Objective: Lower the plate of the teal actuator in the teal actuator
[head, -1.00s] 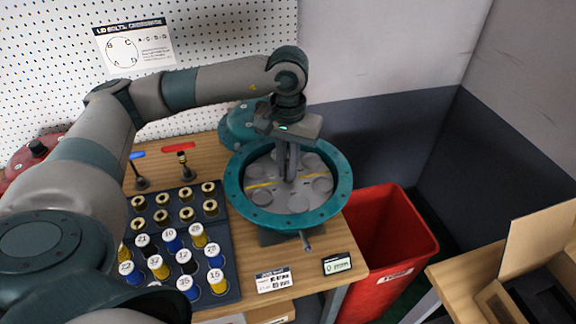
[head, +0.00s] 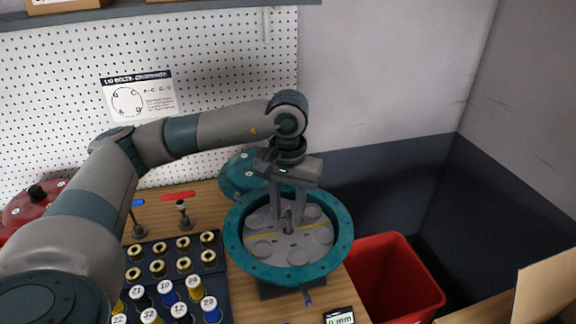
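The teal actuator (head: 341,247) is an open round teal housing with a bolted rim, on the wooden bench. Inside it lies a grey plate (head: 263,249) with several round discs and a yellow line across it. A short thin stem (head: 287,222) stands up at the plate's middle. My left gripper (head: 287,222) points down over the plate with its two fingers apart, one on each side of the stem. I cannot tell whether the fingertips touch the plate. My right gripper is not in view.
A teal lid (head: 238,178) lies behind the housing. A small display (head: 340,318) at the front reads "0 mm". Left are a dark tray (head: 216,268) with brass sockets and numbered cylinders, and two upright tools (head: 184,215). A red bin (head: 405,290) stands right of the bench.

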